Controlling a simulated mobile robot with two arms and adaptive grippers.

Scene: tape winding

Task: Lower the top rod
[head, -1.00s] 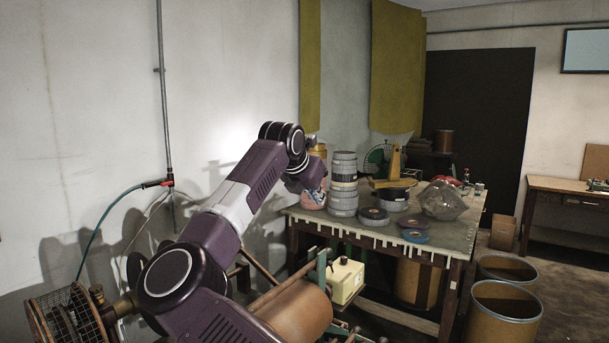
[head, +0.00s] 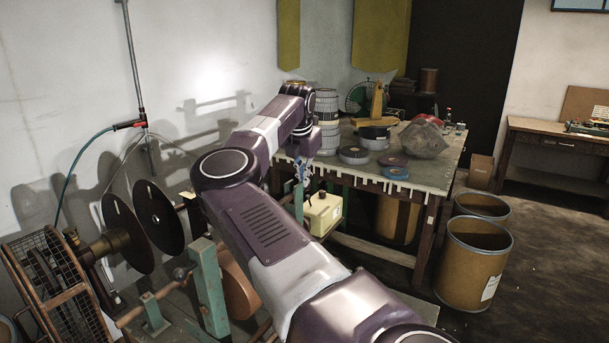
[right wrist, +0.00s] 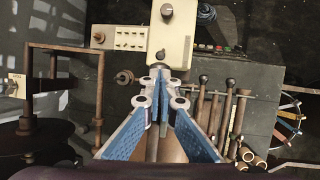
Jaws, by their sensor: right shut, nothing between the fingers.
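My right gripper (head: 300,181) points down beside the cream control box in the head view. In the right wrist view its blue fingers (right wrist: 158,82) are closed together with nothing between them. A thin brown rod (head: 155,301) runs along the low winding machine in the head view; my arm hides much of the machine. In the right wrist view a brown bar frame (right wrist: 65,46) stands to the left, apart from the fingers. I cannot tell for certain which bar is the top rod. My left gripper is not in view.
The control box (head: 322,213) stands close by my gripper. A green post (head: 210,287) and a copper-brown roll (head: 237,287) belong to the machine. Black discs (head: 158,215) and a wire cage (head: 55,285) stand left. A worktable (head: 432,172) and drums (head: 473,262) stand right.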

